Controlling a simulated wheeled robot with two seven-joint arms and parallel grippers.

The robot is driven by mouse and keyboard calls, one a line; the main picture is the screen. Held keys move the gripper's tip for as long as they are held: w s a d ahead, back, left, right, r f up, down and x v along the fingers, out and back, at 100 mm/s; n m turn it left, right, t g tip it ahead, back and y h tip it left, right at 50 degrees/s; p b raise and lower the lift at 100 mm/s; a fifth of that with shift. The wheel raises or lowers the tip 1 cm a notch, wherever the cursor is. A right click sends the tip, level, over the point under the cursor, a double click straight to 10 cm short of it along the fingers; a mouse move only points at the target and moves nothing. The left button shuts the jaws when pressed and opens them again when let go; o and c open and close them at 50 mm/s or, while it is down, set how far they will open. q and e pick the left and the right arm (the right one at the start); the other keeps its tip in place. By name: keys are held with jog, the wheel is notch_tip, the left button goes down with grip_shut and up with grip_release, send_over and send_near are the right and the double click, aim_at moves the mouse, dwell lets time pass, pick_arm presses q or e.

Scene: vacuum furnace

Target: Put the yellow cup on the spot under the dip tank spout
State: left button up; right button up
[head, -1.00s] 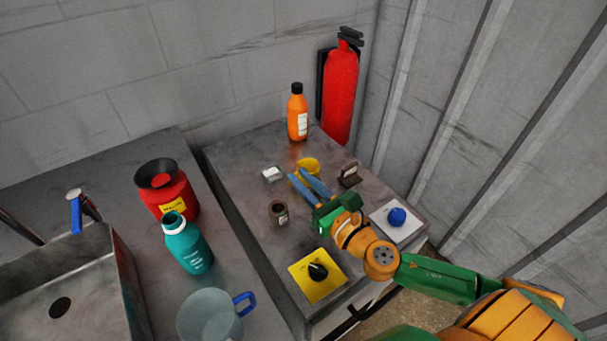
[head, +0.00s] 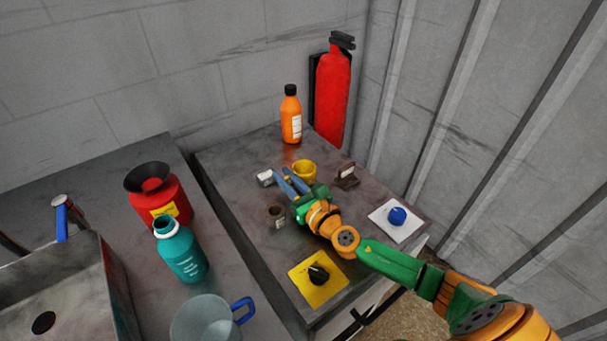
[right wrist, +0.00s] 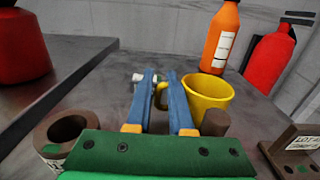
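The yellow cup (head: 306,169) stands upright at the back of the right-hand metal table. My right gripper (head: 282,175) is low over that table at the cup's left side, fingers pointing to the back. In the right wrist view the yellow cup (right wrist: 208,97) is just right of the fingers (right wrist: 160,76). Its handle shows in the gap between them, and the right finger hides part of it. The fingers are apart; contact with the handle cannot be told. A metal basin (head: 75,285) with a blue-levered tap (head: 64,217) is at far left; no marked spot is visible there. My left gripper is out of view.
A small white-grey item (head: 265,178), a brown ring-shaped piece (head: 276,212) and a brown stand (head: 347,177) sit close around the gripper. An orange bottle (head: 291,117) stands behind the cup. A red container (head: 160,200), teal bottle (head: 181,252) and clear mug (head: 205,320) occupy the left counter.

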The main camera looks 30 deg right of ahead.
jog(key=shift+s, duration=0.1)
grip_shut()
